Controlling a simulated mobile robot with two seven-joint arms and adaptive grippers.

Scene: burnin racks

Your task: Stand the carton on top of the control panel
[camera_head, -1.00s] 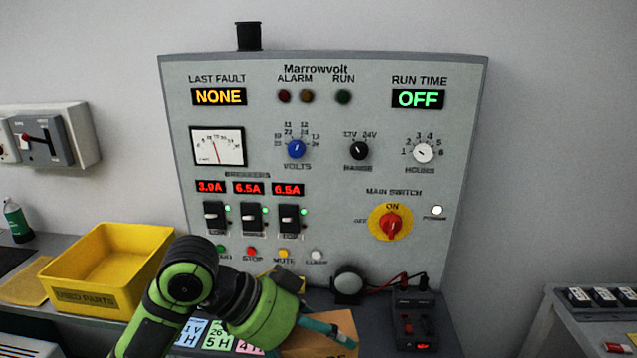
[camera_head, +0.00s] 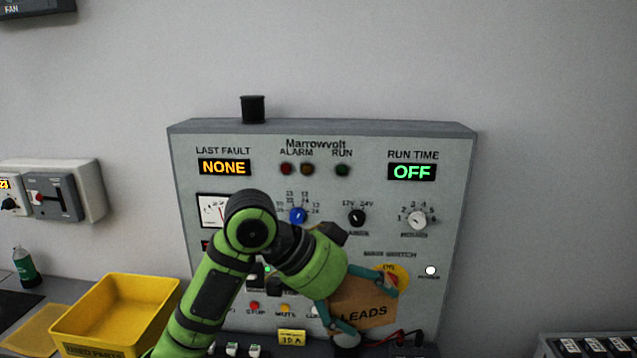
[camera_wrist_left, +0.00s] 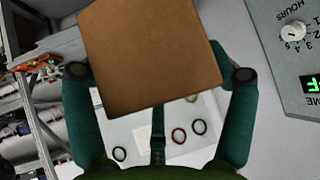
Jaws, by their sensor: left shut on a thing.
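The carton (camera_head: 363,304) is a brown cardboard box marked LEADS. My left gripper (camera_head: 358,301) is shut on it and holds it up in front of the lower right of the control panel, tilted in the head view. The carton also shows in the left wrist view (camera_wrist_left: 150,52), between the two teal fingers. The control panel (camera_head: 320,180) is a grey upright cabinet lettered Marrowvolt, with a narrow flat top edge (camera_head: 350,127). The carton is below that top edge and covers part of the red and yellow main switch (camera_head: 393,278). My right gripper is not in view.
A black cylinder (camera_head: 252,109) stands on the panel's top towards the left; the top right of it is clear. A yellow bin (camera_head: 122,305) and a green bottle (camera_head: 25,268) are on the bench at left. A wall switch box (camera_head: 52,195) hangs at left.

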